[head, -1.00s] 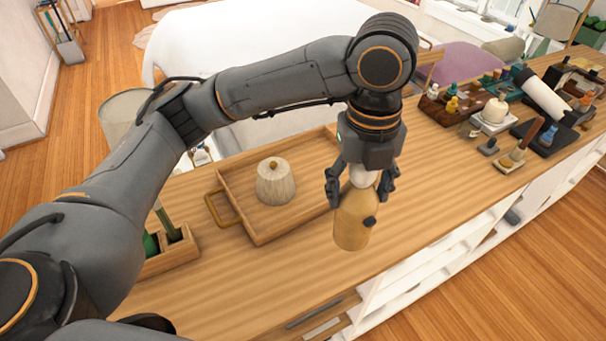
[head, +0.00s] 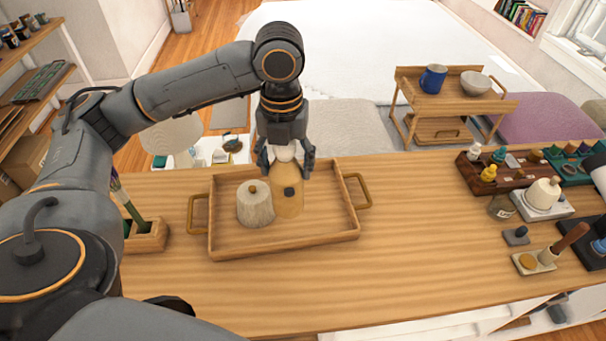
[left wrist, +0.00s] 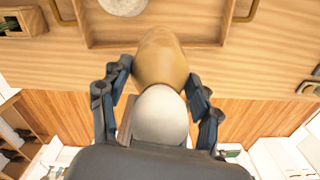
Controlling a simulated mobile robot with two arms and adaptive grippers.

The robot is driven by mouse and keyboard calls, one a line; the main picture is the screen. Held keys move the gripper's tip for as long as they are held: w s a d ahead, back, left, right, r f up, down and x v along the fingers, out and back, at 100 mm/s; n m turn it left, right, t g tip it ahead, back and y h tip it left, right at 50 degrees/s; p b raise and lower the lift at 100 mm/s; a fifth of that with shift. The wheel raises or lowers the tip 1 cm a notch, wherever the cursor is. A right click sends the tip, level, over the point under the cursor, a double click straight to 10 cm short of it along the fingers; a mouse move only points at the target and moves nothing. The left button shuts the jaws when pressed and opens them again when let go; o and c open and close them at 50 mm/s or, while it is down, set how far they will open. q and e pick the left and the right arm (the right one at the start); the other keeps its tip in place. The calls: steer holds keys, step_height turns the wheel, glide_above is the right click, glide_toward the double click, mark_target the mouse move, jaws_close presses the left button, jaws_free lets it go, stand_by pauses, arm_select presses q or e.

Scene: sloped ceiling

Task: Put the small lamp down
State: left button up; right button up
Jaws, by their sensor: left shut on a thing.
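The small lamp (head: 287,198), a tan rounded body with a pale top, is in my left gripper (head: 286,162). In the head view it is upright in front of the inside of the wooden tray (head: 283,241), just right of a pale jar with a knob (head: 255,206). I cannot tell whether its base touches the tray. In the left wrist view the lamp (left wrist: 162,62) sits between the fingers of the left gripper (left wrist: 158,90), with the tray beyond it. The gripper hides part of its pale top. My right gripper is not in view.
The wooden counter (head: 430,255) is clear right of the tray. A holder with brushes (head: 148,236) stands left of the tray.

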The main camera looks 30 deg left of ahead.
arm_select(q)
steer(key=w+f+p, duration=0.4)
steer(key=w+f, duration=0.7)
steer(key=f, duration=0.1)
steer(key=shift+w+p, duration=0.3)
steer(key=o, duration=1.5)
steer(key=shift+f, duration=0.1)
steer(key=shift+c, duration=0.2)
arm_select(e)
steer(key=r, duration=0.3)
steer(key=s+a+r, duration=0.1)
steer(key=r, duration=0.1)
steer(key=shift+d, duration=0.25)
